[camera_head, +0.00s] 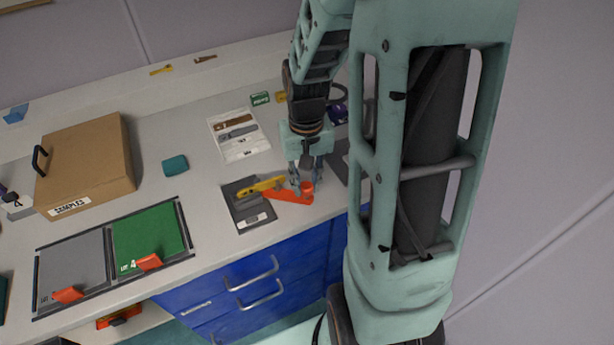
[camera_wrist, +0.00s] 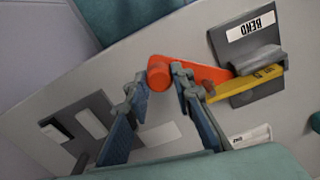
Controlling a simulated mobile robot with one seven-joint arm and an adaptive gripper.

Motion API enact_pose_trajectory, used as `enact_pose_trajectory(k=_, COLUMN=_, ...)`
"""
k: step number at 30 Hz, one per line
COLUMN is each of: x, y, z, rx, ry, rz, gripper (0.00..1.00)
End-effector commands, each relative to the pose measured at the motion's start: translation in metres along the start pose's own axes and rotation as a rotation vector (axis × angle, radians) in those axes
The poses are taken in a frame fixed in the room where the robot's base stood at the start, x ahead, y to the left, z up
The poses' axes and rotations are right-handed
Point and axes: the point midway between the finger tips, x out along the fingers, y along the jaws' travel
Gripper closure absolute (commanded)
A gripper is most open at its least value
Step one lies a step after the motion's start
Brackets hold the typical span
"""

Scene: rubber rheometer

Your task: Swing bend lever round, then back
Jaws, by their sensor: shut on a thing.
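The orange bend lever (camera_head: 283,195) extends from the dark grey bend fixture (camera_head: 245,213) near the front edge of the bench, with its round knob at the right end. In the wrist view the lever (camera_wrist: 207,73) points from the knob toward the fixture (camera_wrist: 222,38), which bears a BEND label (camera_wrist: 251,25). A yellow strip (camera_head: 258,187) lies across the fixture beside the lever; it also shows in the wrist view (camera_wrist: 245,80). My gripper (camera_head: 306,186) is shut on the knob, with one finger on each side of it in the wrist view (camera_wrist: 159,74).
A white sheet (camera_head: 254,150) with tools lies behind the fixture. A cardboard SAMPLES box (camera_head: 85,165), a teal block (camera_head: 175,165) and a green LOT 4 mat (camera_head: 148,236) are to the left. Blue drawers (camera_head: 265,275) are below the bench edge. Bare bench lies left of the fixture.

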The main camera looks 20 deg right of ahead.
Motion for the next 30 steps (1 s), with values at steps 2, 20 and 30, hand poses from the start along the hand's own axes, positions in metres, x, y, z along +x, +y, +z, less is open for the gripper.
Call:
enact_pose_trajectory(k=2, x=-0.0002, y=-0.0018, z=0.0027, rx=0.027, ry=0.002, rz=0.0, gripper=1.0)
enact_pose_trajectory(k=20, x=-0.0004, y=-0.005, z=0.0089, rx=0.083, ry=-0.002, rz=-0.001, gripper=1.0)
enact_pose_trajectory(k=30, x=-0.0002, y=-0.0049, z=0.0086, rx=0.081, ry=-0.001, rz=0.0, gripper=0.6)
